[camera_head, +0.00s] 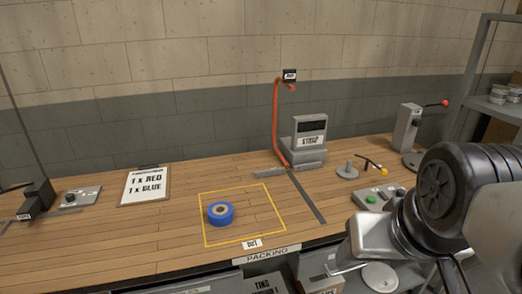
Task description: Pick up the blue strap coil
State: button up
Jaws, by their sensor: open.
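The blue strap coil (221,213) is a short roll with a pale core. It lies on the wooden bench (120,240) inside a yellow outlined square, left of the square's middle. Nothing touches it from above. My arm shows at the lower right, well to the right of the coil. I cannot make out the fingers of my gripper in this view.
A clipboard sign (146,186) reads 1 x RED, 1 x BLUE. A green-button box (377,198) and a lever press (406,128) are at right. Bench around the coil is clear.

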aim_at(220, 214)
jog(key=u, duration=0.95)
jog(key=i+j+z, duration=0.1)
jog(key=i, duration=0.3)
jog(key=i+j+z, duration=0.15)
jog(key=i, duration=0.25)
jog(key=j, duration=0.15)
